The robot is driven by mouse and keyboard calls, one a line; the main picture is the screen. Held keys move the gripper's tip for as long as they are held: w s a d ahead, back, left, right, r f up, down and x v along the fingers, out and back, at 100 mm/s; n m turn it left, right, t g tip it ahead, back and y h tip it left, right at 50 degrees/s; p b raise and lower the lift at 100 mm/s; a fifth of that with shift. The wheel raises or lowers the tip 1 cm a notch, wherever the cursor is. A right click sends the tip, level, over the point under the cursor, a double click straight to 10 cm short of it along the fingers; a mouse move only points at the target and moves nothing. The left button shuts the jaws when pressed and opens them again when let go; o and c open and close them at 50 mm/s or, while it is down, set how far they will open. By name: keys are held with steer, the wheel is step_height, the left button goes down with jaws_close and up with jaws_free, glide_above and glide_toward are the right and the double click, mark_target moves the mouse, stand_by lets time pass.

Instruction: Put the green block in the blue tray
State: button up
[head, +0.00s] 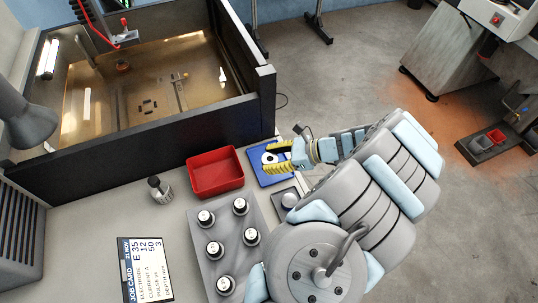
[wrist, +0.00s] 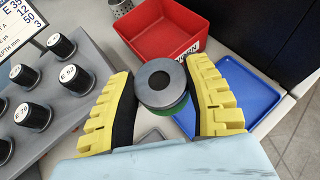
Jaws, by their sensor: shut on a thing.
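My gripper (wrist: 163,98) is shut on the green block (wrist: 176,108), with one yellow ridged finger on each side. The block has a grey round top with a dark hole, and a green part shows below it. The blue tray (wrist: 250,92) lies beyond and to the right, partly behind the right finger. In the head view my gripper (head: 277,157) is over the blue tray (head: 268,181), with the block at its fingertips. The block's underside and its height above the tray are hidden.
A red bin (head: 215,190) stands left of the blue tray. A grey rack (head: 225,235) with several black-capped electrodes is in front. A knurled cylinder (head: 160,190) and a job card (head: 145,270) are further left. The dark-walled tank (head: 130,140) is behind.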

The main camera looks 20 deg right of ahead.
steer(key=w+d+f+b, duration=0.2)
steer(key=w+f+b, duration=0.1)
steer(key=w+b, duration=0.3)
steer(key=shift+w+b, duration=0.25)
steer(key=shift+b, duration=0.8)
steer(key=shift+w+d+f+b, duration=0.25)
steer(key=shift+w+f, duration=0.6)
steer(key=shift+f, duration=0.3)
steer(key=shift+w+d+f+b, duration=0.1)
steer(key=shift+w+f+b, duration=0.1)
steer(key=shift+w+f, duration=0.8)
steer(key=shift+w+d+f, duration=0.2)
steer(key=shift+f, duration=0.15)
steer(key=shift+w+f, duration=0.1)
steer(key=shift+f, duration=0.15)
steer(key=shift+w+f, duration=0.25)
steer(key=shift+f, duration=0.05)
steer(key=shift+f+b, duration=0.45)
steer(key=shift+f, duration=0.95)
